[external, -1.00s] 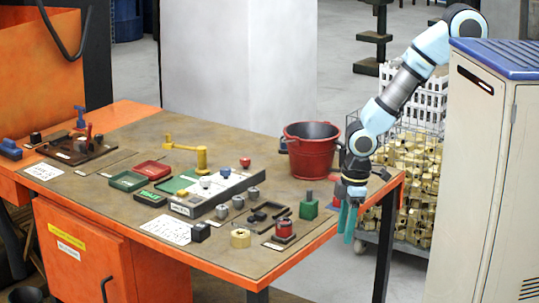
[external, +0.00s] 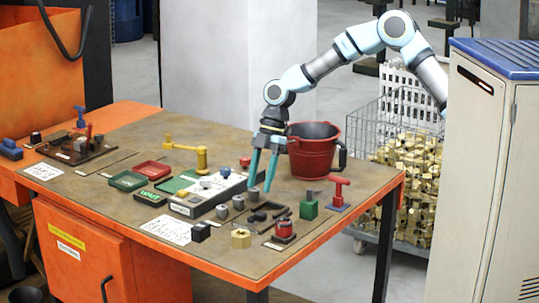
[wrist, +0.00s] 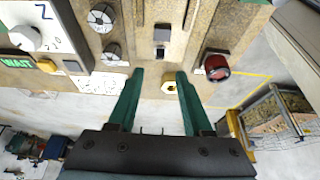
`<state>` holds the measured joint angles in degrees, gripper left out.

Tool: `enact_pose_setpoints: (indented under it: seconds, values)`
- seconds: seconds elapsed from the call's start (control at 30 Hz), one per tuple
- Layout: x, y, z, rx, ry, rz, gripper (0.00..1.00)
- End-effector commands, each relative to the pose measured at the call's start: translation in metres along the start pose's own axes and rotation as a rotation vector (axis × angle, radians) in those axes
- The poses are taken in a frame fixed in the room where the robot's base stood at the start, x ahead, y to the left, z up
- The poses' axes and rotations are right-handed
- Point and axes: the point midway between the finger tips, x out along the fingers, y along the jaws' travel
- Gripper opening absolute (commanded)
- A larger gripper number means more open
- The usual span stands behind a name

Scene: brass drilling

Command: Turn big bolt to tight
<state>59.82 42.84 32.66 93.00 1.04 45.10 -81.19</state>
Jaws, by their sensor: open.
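My gripper (external: 260,188) is open and empty, its two long green fingers pointing down above the bench, left of the red bucket. In the wrist view my gripper (wrist: 160,74) has its fingertips spread apart. A brass hexagonal piece (external: 241,238), which looks like the big bolt, stands near the bench's front edge. I cannot read any tight mark.
A red bucket (external: 314,158) stands behind my gripper. Free room is above the bench.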

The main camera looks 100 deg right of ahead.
Motion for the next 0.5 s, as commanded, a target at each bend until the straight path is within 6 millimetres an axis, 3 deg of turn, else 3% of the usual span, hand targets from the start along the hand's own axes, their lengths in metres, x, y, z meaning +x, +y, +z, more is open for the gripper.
enact_pose_setpoints:
  seconds: [0.3, 0.5]
  values:
    - [0.057, -0.001, -0.001, 0.001, -0.001, -0.003, 0.50]
    - [0.079, -0.001, -0.001, 0.001, -0.001, -0.002, 0.50]
